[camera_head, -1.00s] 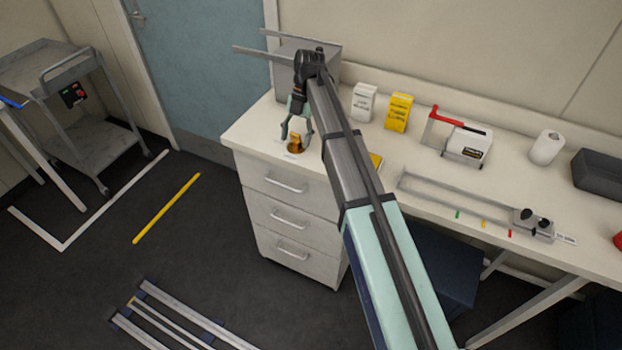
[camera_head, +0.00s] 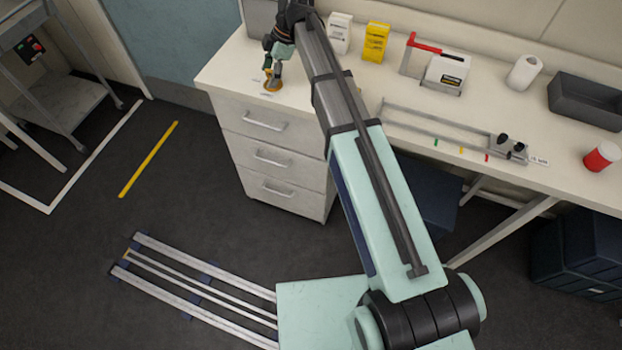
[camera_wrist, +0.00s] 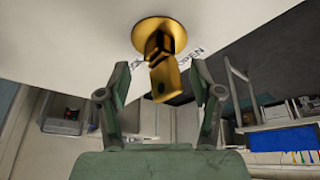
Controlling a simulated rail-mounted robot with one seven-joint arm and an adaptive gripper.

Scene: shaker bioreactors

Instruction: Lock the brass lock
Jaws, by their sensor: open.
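The brass lock (camera_wrist: 163,50) shows in the wrist view as a round brass plate on the white worktop with a brass knob or key piece standing out from it. My gripper (camera_wrist: 162,92) is open, its two green fingers on either side of the brass piece with gaps, apart from it. Printed labels lie by the plate; "OPEN" reads on the right, the other is partly hidden. In the head view the lock (camera_head: 273,86) sits at the left end of the worktop, with my gripper (camera_head: 271,72) right above it.
The worktop (camera_head: 300,95) also holds a white box (camera_head: 339,33), a yellow box (camera_head: 375,42), a red-handled device (camera_head: 447,72), a slide rail (camera_head: 440,125) and a grey tray (camera_head: 585,100). Drawers (camera_head: 272,155) are below the lock. The floor to the left is mostly clear.

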